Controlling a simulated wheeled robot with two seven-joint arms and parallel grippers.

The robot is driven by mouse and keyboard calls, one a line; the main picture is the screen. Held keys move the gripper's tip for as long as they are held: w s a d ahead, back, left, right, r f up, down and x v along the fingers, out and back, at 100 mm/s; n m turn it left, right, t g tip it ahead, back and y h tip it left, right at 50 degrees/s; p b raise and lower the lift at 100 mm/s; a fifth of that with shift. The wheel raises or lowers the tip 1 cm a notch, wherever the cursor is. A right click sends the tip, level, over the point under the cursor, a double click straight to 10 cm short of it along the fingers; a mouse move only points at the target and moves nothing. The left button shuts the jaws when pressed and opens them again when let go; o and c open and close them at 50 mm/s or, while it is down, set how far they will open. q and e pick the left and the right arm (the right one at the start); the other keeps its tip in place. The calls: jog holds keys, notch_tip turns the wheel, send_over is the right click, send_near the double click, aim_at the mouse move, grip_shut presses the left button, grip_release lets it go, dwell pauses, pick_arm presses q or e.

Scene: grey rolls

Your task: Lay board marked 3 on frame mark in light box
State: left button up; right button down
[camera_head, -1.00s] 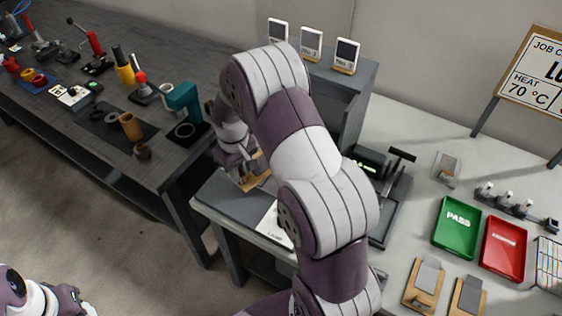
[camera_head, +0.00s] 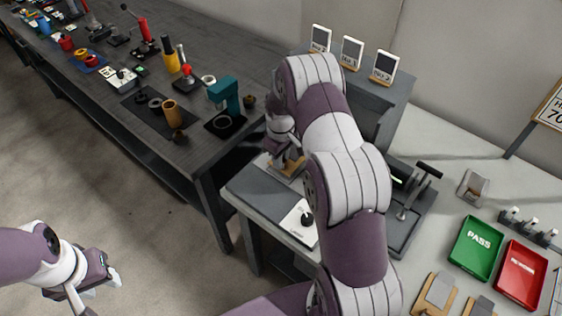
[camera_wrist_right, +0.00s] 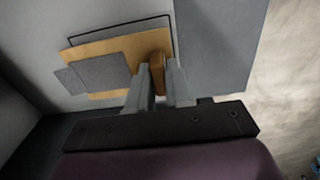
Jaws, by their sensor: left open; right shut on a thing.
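My right gripper (camera_wrist_right: 161,80) is shut on the wooden block of a tan board (camera_wrist_right: 104,48) that carries a grey plate (camera_wrist_right: 94,77). In the head view the board (camera_head: 288,167) is partly hidden by my right arm. In the wrist view the board is over a pale surface, with a thin black frame line (camera_wrist_right: 130,22) showing past its far edges. I cannot tell whether the board touches the surface. No number on it is readable. My left gripper (camera_head: 112,280) is open and empty at the lower left, away from the tables.
Small numbered displays (camera_head: 352,53) stand on the grey shelf. A green PASS tray (camera_head: 477,247) and a red tray (camera_head: 522,274) sit at right, with spare boards (camera_head: 437,292) in front.

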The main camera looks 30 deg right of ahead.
notch_tip(320, 180, down, 3)
jog(key=shift+r, duration=0.2)
jog(key=shift+f, duration=0.3)
jog(key=c, duration=1.1)
grip_release()
jog(key=shift+o, duration=0.2)
jog(key=shift+r+p, duration=0.3)
notch_tip(320, 180, up, 12)
jog(key=shift+s+a+f+b, duration=0.1)
jog(key=shift+s+f+b, duration=0.05)
jog(key=shift+b, duration=0.9)
jog(key=s+a+r+m, duration=0.2)
jog(key=s+a, duration=0.4)
jog(key=s, duration=0.3)
jog(key=s+a+r+m+t, duration=0.1)
jog(key=s+a, duration=0.4)
jog(key=s, duration=0.5)
jog(key=shift+s+a+r+m, duration=0.3)
jog(key=shift+a+r+m, duration=0.1)
jog(key=shift+r+m, duration=0.25)
